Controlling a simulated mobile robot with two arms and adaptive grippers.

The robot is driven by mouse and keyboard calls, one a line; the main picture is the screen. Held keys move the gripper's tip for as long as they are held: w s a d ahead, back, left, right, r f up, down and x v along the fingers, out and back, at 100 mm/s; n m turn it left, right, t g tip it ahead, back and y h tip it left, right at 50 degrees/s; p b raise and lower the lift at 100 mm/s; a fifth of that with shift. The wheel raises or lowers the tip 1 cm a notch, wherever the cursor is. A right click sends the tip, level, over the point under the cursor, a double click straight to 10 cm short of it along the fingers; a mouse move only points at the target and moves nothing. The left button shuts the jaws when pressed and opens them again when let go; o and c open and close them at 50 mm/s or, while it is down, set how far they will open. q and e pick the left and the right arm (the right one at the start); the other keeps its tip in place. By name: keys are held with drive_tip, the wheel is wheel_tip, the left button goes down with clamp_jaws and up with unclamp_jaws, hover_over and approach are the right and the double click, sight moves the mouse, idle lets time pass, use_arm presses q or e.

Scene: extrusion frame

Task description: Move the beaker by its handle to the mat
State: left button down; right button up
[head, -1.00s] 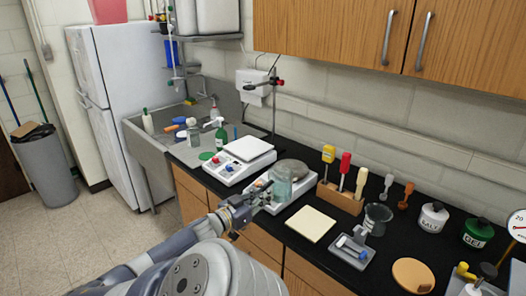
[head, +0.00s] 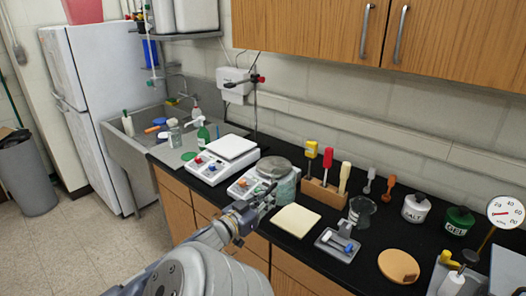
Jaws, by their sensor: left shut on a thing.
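The clear, greenish beaker (head: 287,187) is at the front right of the hotplate with the round grey top (head: 272,165). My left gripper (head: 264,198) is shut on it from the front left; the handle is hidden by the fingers. I cannot tell how far the beaker is above the surface. A flat cream square mat (head: 296,220) lies on the black counter just to the right and in front of the beaker. My right gripper is not in view.
A screwdriver rack (head: 322,194) stands behind the mat. A small grey tray (head: 337,244), a glass vessel (head: 361,212) and a round tan disc (head: 398,265) lie to the right. A white-topped scale (head: 230,147) is left of the hotplate.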

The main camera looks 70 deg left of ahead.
use_arm(q)
drive_tip(key=shift+w+d+b, duration=0.4)
drive_tip(key=shift+w+d, duration=0.8)
drive_tip(key=shift+w, duration=0.1)
drive_tip(key=shift+w+d+b, duration=3.2)
drive_tip(key=shift+w+d, duration=9.2)
drive_tip(key=shift+w, duration=1)
wheel_tip(320, 180, down, 12)
drive_tip(key=b, duration=1.1)
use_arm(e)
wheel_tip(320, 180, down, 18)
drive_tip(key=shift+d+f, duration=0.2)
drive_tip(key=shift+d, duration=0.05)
